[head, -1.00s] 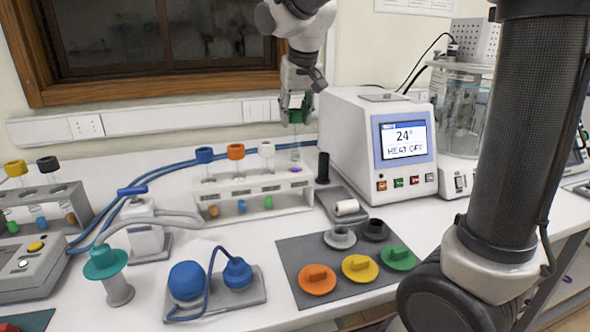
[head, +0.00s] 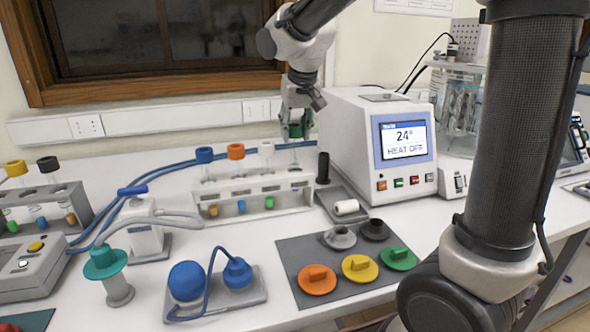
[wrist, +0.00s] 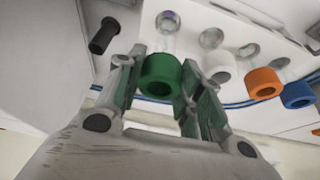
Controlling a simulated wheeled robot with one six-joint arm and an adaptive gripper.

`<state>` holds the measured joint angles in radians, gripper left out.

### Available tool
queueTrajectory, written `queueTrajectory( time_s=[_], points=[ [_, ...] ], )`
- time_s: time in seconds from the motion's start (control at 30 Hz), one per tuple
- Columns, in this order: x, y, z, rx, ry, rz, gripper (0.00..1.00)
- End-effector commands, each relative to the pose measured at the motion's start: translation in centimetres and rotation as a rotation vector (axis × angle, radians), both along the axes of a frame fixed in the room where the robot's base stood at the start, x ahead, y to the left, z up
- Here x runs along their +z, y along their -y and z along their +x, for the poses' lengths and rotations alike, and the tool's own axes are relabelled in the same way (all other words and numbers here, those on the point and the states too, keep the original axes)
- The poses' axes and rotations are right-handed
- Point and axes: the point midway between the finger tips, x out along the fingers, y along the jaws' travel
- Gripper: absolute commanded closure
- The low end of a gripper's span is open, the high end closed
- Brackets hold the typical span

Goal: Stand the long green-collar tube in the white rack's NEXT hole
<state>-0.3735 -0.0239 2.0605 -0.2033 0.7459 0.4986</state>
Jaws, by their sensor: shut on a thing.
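The long tube's green collar (head: 295,131) is held between the fingers of my gripper (head: 297,112), above the right end of the white rack (head: 262,193). In the wrist view the green collar (wrist: 160,75) sits between both fingers (wrist: 158,88). The clear tube extends beyond it towards the rack, with a purple tint near its far end. The tube looks about upright. Its lower end is not clear in the head view, so I cannot tell how deep it is in a hole. Blue-collar (head: 204,155), orange-collar (head: 236,152) and white-collar (head: 266,149) tubes stand left of it.
A black cylinder (head: 323,167) stands just right of the rack. The heater box (head: 350,135) is close behind it, reading 24° and HEAT OFF. Blue hoses (head: 178,166) run behind the rack. A grey mat (head: 290,246) with coloured lids lies in front.

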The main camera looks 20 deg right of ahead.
Motion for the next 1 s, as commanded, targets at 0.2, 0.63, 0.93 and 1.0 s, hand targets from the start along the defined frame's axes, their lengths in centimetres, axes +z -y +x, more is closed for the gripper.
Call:
queueTrajectory(
  time_s=[0.2,0.63,0.93,1.0],
  points=[
    [-1.6,0.0,0.0,0.000,-0.002,-0.001,0.97],
    [-2.6,0.0,0.0,0.001,0.000,-0.001,0.97],
    [-2.6,0.0,0.0,0.000,0.000,0.000,0.97],
    [-2.6,0.0,0.0,0.000,0.000,-0.001,0.97]
  ],
)
